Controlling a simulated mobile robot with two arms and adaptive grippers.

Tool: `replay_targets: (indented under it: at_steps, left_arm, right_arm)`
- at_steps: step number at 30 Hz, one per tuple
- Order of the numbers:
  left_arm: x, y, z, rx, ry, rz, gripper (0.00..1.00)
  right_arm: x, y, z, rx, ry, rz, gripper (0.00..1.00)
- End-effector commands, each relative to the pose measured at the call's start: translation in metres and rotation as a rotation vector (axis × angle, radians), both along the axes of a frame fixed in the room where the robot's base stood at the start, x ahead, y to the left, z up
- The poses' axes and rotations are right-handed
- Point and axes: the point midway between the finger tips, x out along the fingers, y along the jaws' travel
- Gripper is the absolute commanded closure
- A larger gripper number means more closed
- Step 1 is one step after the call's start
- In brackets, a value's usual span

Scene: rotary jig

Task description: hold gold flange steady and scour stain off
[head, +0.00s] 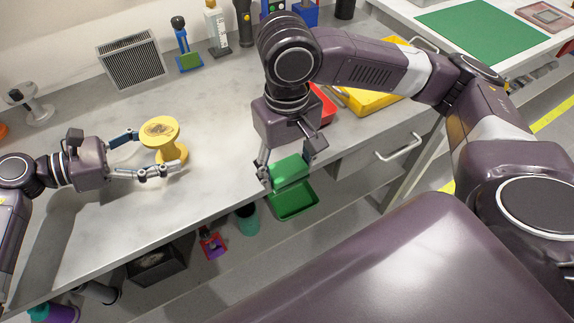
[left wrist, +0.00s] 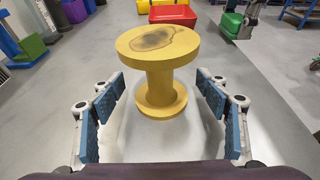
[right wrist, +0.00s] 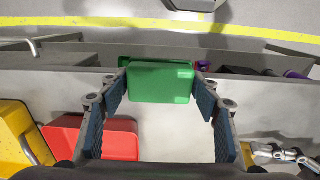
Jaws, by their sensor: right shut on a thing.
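The gold flange (head: 160,133) is a yellow spool standing upright on the grey bench, with a dark brown stain (left wrist: 152,39) on its top disc. My left gripper (head: 157,154) is open, its fingers on either side of the flange; the left wrist view shows gaps between both pads and the flange (left wrist: 165,80). My right gripper (head: 287,170) is shut on a green block (right wrist: 160,82), held near the bench's front edge, well to the right of the flange. The right wrist view shows the block between both fingertips.
A red bin (right wrist: 95,138) and a yellow bin (head: 372,98) stand right of my right gripper. A vented grey box (head: 131,61) and several tools line the back. A green tray (head: 294,202) lies below the bench edge. The bench between my grippers is clear.

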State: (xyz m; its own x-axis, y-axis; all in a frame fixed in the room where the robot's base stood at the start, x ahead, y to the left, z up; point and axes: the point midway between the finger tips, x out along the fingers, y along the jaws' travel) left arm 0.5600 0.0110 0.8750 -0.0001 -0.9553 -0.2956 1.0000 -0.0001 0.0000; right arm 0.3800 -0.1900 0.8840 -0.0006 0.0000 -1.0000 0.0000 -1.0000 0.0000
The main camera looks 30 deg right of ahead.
Motion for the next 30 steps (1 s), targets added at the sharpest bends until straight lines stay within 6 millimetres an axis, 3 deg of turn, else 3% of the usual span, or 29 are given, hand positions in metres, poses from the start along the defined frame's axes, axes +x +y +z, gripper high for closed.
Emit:
replay_targets:
  at_steps: [2, 15, 30]
  left_arm:
    - [0.0, 0.0002, 0.0, 0.0, 0.0, 0.0, 0.43]
    - [0.0, 0.0004, -0.0002, 0.0, 0.001, 0.0, 0.91]
    - [0.0, 0.0004, -0.0003, 0.0, 0.001, 0.0, 0.92]
  right_arm:
    - [0.0, 0.0, 0.0001, 0.0, 0.0, 0.0, 0.62]
    - [0.0, 0.0, 0.0, 0.0, 0.0, 0.0, 0.62]
    - [0.0, 0.0, 0.0, 0.0, 0.0, 0.0, 0.62]
